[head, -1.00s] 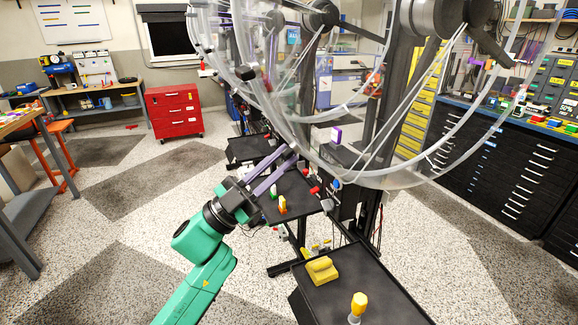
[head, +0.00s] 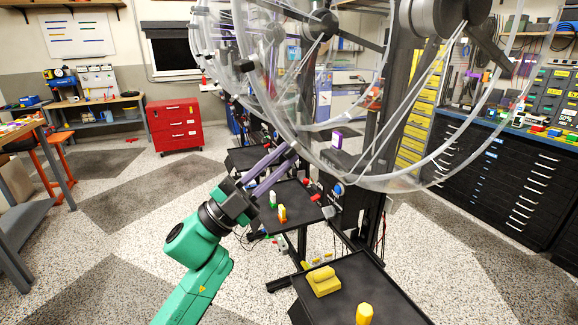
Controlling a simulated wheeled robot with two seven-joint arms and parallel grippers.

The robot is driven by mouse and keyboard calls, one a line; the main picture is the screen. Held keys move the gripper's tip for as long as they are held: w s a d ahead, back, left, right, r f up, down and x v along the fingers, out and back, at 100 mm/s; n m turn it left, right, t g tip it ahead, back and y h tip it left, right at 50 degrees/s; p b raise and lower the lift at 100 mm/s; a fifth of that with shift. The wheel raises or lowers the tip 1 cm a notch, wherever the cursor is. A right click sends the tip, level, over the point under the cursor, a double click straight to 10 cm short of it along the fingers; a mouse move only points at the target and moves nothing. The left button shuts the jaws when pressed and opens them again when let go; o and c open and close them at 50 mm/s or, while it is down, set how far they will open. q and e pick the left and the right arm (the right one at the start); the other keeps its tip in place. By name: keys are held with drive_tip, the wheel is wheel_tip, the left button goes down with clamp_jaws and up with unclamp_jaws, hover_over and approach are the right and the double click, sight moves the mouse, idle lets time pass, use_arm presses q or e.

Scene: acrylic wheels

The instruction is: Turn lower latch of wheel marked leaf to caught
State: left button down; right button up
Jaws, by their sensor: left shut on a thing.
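Several large clear acrylic wheels stand in a row on dark posts, the nearest one (head: 413,181) filling the upper middle of the head view. The leaf mark cannot be made out on any wheel. My left gripper (head: 289,149), on the green arm with long purple-grey fingers, reaches up and right to a wheel's lower rim. Its fingers are close together, shut on a small part there that looks like the lower latch. The fingertips mostly hide that part, so its turn position cannot be told. My right gripper is not in view.
A black tray (head: 385,300) with yellow blocks (head: 323,281) stands below the nearest wheel. Another dark tray (head: 300,208) with small coloured pieces lies under my left fingers. A red cabinet (head: 174,125) stands behind.

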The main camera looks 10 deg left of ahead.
use_arm(q)
drive_tip(key=shift+m, duration=0.3)
drive_tip(key=m+b, duration=0.4)
drive_tip(key=shift+f, duration=0.15)
drive_tip(key=c, duration=0.7)
unclamp_jaws()
